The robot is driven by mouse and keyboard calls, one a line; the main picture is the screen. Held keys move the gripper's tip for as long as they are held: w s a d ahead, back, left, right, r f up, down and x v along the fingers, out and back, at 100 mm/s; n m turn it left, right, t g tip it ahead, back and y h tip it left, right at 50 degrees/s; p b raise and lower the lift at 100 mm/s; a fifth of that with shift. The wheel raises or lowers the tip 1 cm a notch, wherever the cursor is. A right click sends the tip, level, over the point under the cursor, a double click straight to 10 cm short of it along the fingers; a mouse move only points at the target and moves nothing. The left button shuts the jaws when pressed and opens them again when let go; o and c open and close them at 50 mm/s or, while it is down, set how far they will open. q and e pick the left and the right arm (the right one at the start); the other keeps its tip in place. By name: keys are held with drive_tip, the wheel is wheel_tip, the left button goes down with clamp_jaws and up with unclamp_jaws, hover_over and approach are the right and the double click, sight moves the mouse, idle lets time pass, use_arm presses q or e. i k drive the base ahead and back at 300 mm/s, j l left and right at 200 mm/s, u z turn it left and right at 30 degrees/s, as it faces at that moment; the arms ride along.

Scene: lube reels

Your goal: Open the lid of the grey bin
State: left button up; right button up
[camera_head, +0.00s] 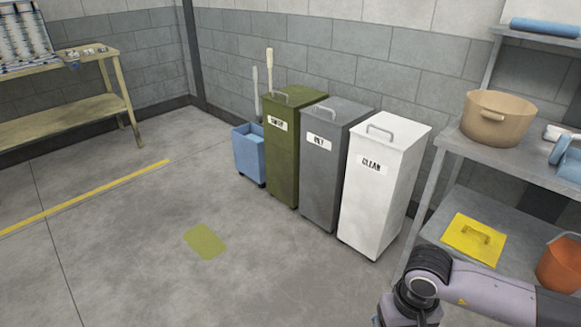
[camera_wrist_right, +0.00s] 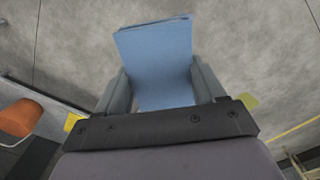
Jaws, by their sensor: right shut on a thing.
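The grey bin (camera_head: 327,180) stands between a green bin (camera_head: 283,160) and a white bin (camera_head: 378,190) in the head view. My right gripper (camera_wrist_right: 162,82) is shut on a flat light-blue piece (camera_wrist_right: 155,50), perhaps a folded cloth, in the right wrist view. My right arm shows at the lower right of the head view, apart from the bins; its gripper is out of that frame. My left gripper is not in view.
A metal shelf at the right holds a tan pot (camera_head: 497,118), a yellow piece (camera_head: 474,240) and an orange bucket (camera_head: 560,263). A blue bucket (camera_head: 249,155) stands left of the green bin. The floor before the bins is clear, with a yellow-green patch (camera_head: 205,242).

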sight(339, 111)
drive_tip(key=i+j+z, duration=0.2)
drive_tip(key=i, duration=0.75)
drive_tip(key=i+j+z, duration=0.3)
drive_tip(key=i+z, duration=0.2)
drive_tip(key=i, duration=0.15)
drive_tip(key=i+j+z, duration=0.5)
drive_tip(key=i, duration=0.1)
